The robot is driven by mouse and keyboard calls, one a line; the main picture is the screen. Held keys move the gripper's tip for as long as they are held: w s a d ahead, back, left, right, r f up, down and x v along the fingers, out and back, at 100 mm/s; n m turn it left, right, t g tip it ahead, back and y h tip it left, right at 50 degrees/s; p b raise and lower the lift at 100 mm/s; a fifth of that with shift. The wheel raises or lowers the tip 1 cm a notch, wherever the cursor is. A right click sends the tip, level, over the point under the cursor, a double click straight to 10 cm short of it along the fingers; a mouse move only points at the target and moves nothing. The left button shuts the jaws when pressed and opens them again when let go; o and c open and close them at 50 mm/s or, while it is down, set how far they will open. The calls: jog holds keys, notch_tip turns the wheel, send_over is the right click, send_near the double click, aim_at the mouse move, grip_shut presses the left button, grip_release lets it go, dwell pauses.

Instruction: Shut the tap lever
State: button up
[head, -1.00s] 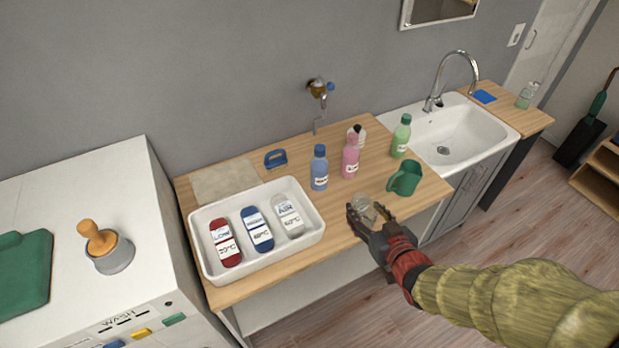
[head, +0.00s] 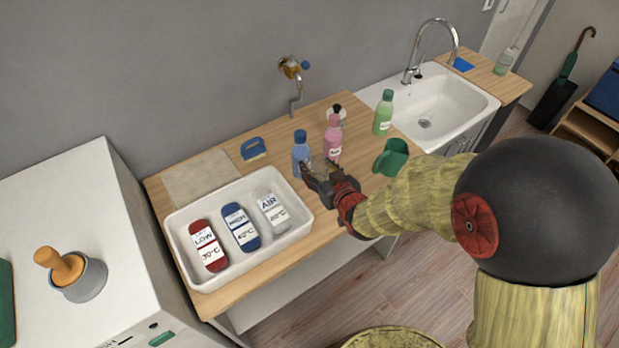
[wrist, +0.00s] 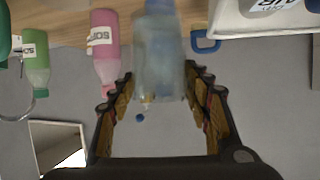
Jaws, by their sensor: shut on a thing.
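A brass wall tap (head: 291,68) with a blue lever (head: 306,65) and a metal spout is fixed to the grey wall behind the wooden counter. In the wrist view the lever shows as a small blue spot (wrist: 140,117) beyond the fingers; its exact angle is too small to tell.
A pink bottle (head: 333,140), green bottle (head: 383,113) and green mug (head: 391,158) stand right of my gripper. A white tray (head: 178,232) with several labelled packs lies left. A blue-handled thing (head: 253,148) lies near the wall. A sink (head: 458,108) is at right.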

jog(key=shift+w+a+f+b, duration=0.3)
jog(key=shift+w+f, duration=0.25)
jog(key=shift+f, duration=0.75)
jog(key=shift+w+a+f+b, duration=0.2)
jog(key=shift+w+a+f, duration=0.3)
jog(key=shift+f, duration=0.8)
jog(key=shift+w+a+f+b, duration=0.3)
jog(key=shift+w+f, duration=0.25)
jog(key=shift+f, duration=0.75)
jog(key=shift+f, duration=0.1)
jog(key=shift+f, duration=0.15)
jog(key=o, duration=1.3)
jog(key=shift+c, duration=0.2)
jog(key=shift+o, duration=0.5)
